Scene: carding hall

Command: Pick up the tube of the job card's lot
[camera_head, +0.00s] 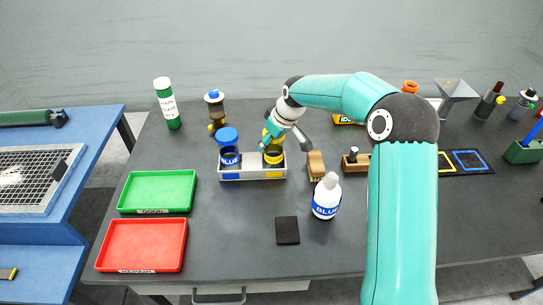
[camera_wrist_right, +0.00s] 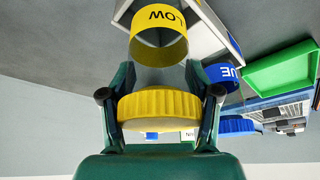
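My right gripper (camera_head: 272,140) reaches down from above onto the yellow tube (camera_head: 273,156), which has a yellow cap and stands in the right end of a grey rack (camera_head: 252,174). In the right wrist view the fingers (camera_wrist_right: 161,80) lie close on both sides of the tube at its ribbed yellow cap (camera_wrist_right: 160,110), and appear shut on it. Its yellow band (camera_wrist_right: 160,40) reads "LOW". The blue tube (camera_head: 230,157) stands upright in the rack's left end; its blue cap (camera_wrist_right: 236,126) also shows in the wrist view. No job card is readable. My left gripper is out of view.
A green tray (camera_head: 125,202) and a red tray (camera_head: 104,256) lie at left. A white "BLUE" bottle (camera_head: 326,195), a dark square pad (camera_head: 287,230) and a wooden brush (camera_head: 316,166) are nearby. A green-and-white bottle (camera_head: 167,103) and a brown bottle (camera_head: 215,112) stand behind.

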